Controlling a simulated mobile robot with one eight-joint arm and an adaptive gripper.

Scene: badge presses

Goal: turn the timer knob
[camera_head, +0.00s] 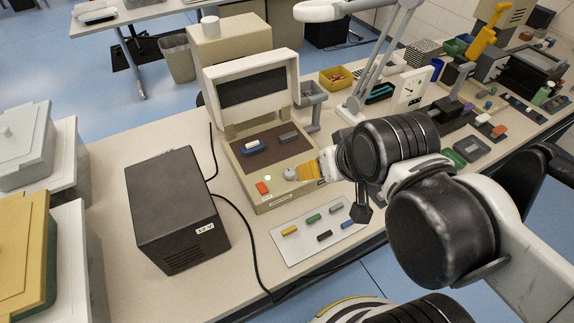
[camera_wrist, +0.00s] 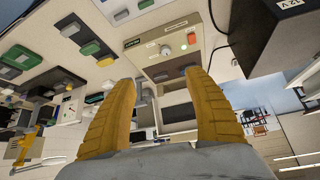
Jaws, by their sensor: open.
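The timer knob is a small round grey knob (camera_head: 290,173) on the front panel of a beige press (camera_head: 262,206) with its lid raised. The knob (camera_wrist: 165,50) also shows in the wrist view, ahead of the fingertips and not between them. My gripper (camera_head: 304,171) has ribbed yellow fingers just right of the knob in the head view. In the wrist view my gripper (camera_wrist: 160,79) is open and empty. Whether a finger touches the knob is unclear. The knob's pointer is too small to read.
An orange-red button (camera_head: 263,188) and a lit green lamp (camera_head: 268,178) are left of the knob. A black box (camera_head: 175,208) with a cable stands left of the press. A white sheet (camera_head: 292,254) with several coloured blocks lies in front. A lamp stand (camera_head: 376,80) rises behind.

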